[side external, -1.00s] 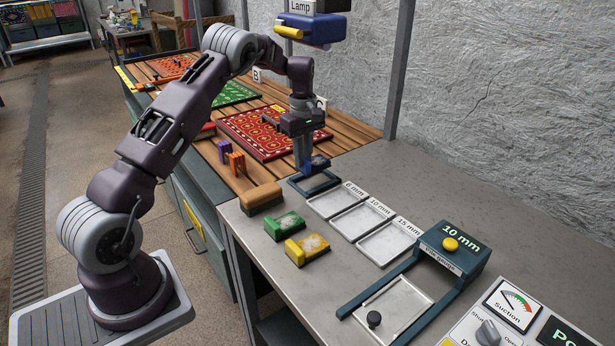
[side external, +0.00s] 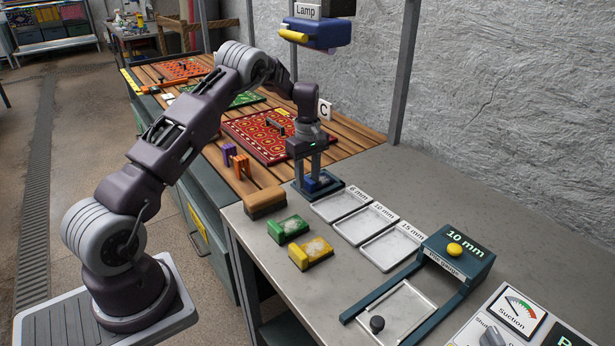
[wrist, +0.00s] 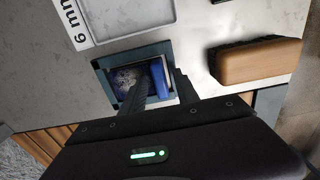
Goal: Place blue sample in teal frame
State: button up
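The blue sample (side external: 322,183), a small block with a pale speckled patch, lies within the teal frame (side external: 336,191) on the grey bench. In the wrist view, the blue sample (wrist: 160,83) sits inside the rim of the teal frame (wrist: 101,64), and appears low in it. My gripper (side external: 310,184) is directly above the frame, pointing down, its fingers spread apart at the sample. In the wrist view my gripper (wrist: 163,80) has its fingertips close to the sample, partly hiding it. Whether a finger touches it I cannot tell.
A wooden-backed brush (side external: 266,202) stands close to the frame. White trays, including the 6 mm tray (side external: 341,205), line the bench beside the frame. A teal 10 mm gauge (side external: 457,256) stands to the right.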

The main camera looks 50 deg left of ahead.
notch_tip(320, 180, up, 11)
jog(key=s+d+r+m+t, duration=0.1)
jog(key=s+d+r+m, duration=0.2)
jog(key=s+d+r, duration=0.35)
jog(key=s+d+r+m+t, duration=0.1)
jog(key=s+d+r+m, duration=0.2)
jog(key=d+r, duration=0.55)
jog(key=s+d+r+m+t, duration=0.1)
jog(key=s+d+r+m, duration=0.15)
jog(key=s, duration=0.35)
jog(key=s+d+r+m+t, duration=0.1)
jog(key=s+d+m, duration=0.25)
jog(key=s, duration=0.25)
jog(key=s+d+f+m, duration=0.2)
jog(key=s+m, duration=0.1)
jog(key=s, duration=0.3)
jog(key=s+d+f+m+t, duration=0.1)
jog(key=s+d+f+m, duration=0.1)
jog(key=s, duration=0.4)
jog(key=shift+f+m+t, duration=0.3)
jog(key=shift+f+m, duration=0.1)
jog(key=shift+m, duration=0.1)
